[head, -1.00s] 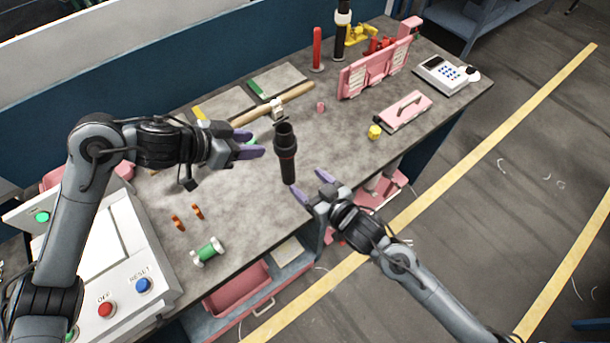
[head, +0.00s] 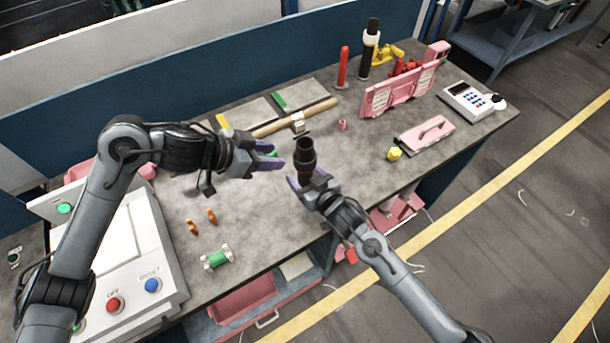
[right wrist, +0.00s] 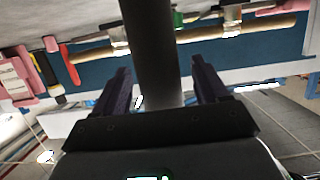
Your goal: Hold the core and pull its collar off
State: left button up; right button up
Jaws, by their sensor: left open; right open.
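The black core (head: 304,174) stands upright, with a wider dark collar (head: 304,152) around its upper part. My right gripper (head: 308,186) is open at the core's lower part, which it partly hides. In the right wrist view the dark core (right wrist: 152,50) rises between the two spread fingers of the right gripper (right wrist: 160,88), with a gap on both sides. My left gripper (head: 277,158) is open and empty, to the left of the collar, its fingers pointing toward it and apart from it.
Orange pieces (head: 202,221) and a green-and-white spool (head: 217,257) lie front left on the grey table (head: 260,215). A control box (head: 125,270) stands at left.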

jog(key=c, duration=1.1)
dwell(0.4)
